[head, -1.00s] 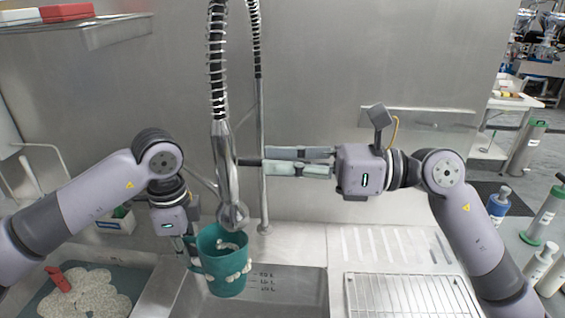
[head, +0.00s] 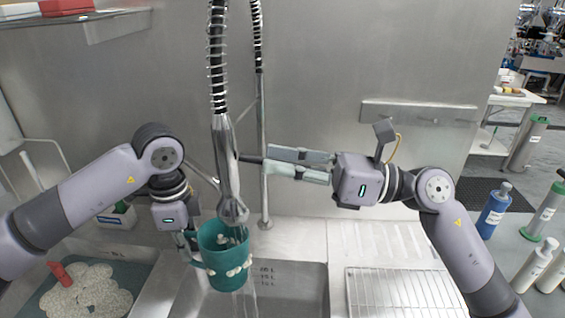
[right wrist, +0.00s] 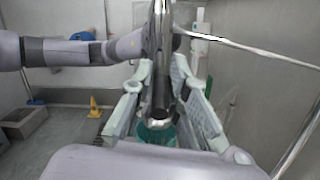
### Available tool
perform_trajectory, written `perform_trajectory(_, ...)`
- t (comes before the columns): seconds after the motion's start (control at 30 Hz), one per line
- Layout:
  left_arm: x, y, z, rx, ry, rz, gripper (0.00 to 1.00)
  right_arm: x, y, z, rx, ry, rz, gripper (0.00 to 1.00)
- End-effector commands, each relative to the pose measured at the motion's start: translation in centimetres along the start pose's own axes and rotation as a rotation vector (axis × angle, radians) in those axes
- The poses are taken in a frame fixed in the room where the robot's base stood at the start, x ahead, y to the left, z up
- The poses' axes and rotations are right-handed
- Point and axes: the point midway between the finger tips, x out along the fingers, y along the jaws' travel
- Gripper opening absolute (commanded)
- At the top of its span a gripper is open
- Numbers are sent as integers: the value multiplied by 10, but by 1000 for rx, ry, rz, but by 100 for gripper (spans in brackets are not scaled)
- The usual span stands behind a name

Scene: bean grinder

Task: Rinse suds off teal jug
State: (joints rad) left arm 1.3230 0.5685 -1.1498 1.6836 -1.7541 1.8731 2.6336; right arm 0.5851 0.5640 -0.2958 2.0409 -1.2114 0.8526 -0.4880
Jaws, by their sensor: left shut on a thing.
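The teal jug (head: 222,262) is held above the sink with white suds on its side and inside its mouth. My left gripper (head: 188,246) is shut on the jug at its left, by the handle; its fingertips are partly hidden. The metal spray head (head: 228,185) hangs above the jug's mouth, and water streams down from it.
The sink basin (head: 295,285) lies under the jug, with a wire rack (head: 405,293) to its right. A red-handled thing (head: 60,274) lies on a mat at the lower left. A blue bottle (head: 494,210) and other bottles stand at the right.

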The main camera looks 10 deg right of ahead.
Motion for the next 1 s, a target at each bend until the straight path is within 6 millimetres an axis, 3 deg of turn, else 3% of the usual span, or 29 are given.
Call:
perform_trajectory(0.2,0,0,0,0,0,0,0,0,0,0,0,0,1,31)
perform_trajectory(0.57,0,0,0,0,0,0,0,-5,0,0,1,1,-1,31)
perform_trajectory(0.67,0,0,0,0,0,0,0,-18,-1,0,2,1,-3,31)
perform_trajectory(1.0,0,0,0,0,0,0,0,-89,-1,-1,2,3,-3,31)
